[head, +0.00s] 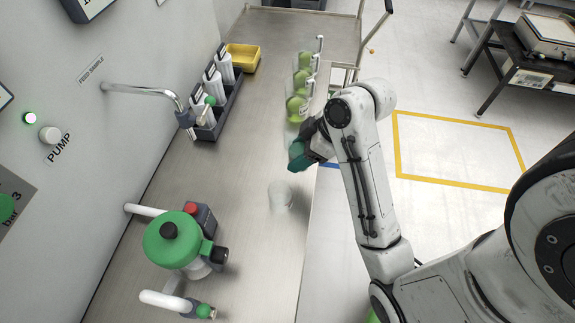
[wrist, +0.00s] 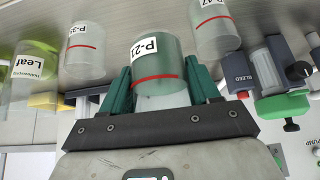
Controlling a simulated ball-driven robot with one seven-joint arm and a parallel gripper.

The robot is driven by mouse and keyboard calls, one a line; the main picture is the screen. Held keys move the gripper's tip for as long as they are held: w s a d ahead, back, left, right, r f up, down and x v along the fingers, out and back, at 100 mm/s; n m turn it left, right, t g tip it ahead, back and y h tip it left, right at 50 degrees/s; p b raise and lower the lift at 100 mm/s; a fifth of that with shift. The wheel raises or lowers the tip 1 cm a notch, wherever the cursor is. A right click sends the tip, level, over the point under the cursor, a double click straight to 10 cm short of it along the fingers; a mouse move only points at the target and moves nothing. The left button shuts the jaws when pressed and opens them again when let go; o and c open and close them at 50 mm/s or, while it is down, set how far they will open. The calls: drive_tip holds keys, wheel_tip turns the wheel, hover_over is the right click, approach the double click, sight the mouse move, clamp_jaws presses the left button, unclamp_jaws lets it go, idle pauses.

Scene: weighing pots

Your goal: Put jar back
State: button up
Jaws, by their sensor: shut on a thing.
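My gripper (wrist: 160,95) is shut on a clear jar (wrist: 160,55) with a white label starting "P-2" and a red line; the teal fingers are on either side of it. Two similar clear jars show beside it in the wrist view, one at the left (wrist: 84,52) and one at the right (wrist: 214,38). In the head view my gripper (head: 296,158) is over the bench's right side, and the held jar is mostly hidden. A faint clear jar (head: 281,196) shows nearer than the gripper in the head view.
Several jars with green contents (head: 299,84) stand in a row beyond my gripper on the steel bench (head: 255,150). A bottle rack (head: 214,112), yellow tray (head: 243,57) and bent tap (head: 150,90) are at the left. A green-topped device (head: 172,245) stands nearer.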

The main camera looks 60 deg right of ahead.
drive_tip(key=w+f, duration=0.2)
drive_tip(key=f, duration=0.1)
drive_tip(key=w+f, duration=0.1)
drive_tip(key=shift+w+d+f, duration=0.15)
drive_tip(key=shift+w+d, duration=0.1)
drive_tip(key=shift+d, duration=0.05)
drive_tip(key=shift+w+f, duration=0.1)
drive_tip(key=shift+f, duration=1.55)
drive_tip(key=shift+f, duration=0.15)
drive_tip(key=o, duration=1.2)
drive_tip(key=shift+p+v, duration=1.05)
drive_tip(key=shift+v, duration=5.1)
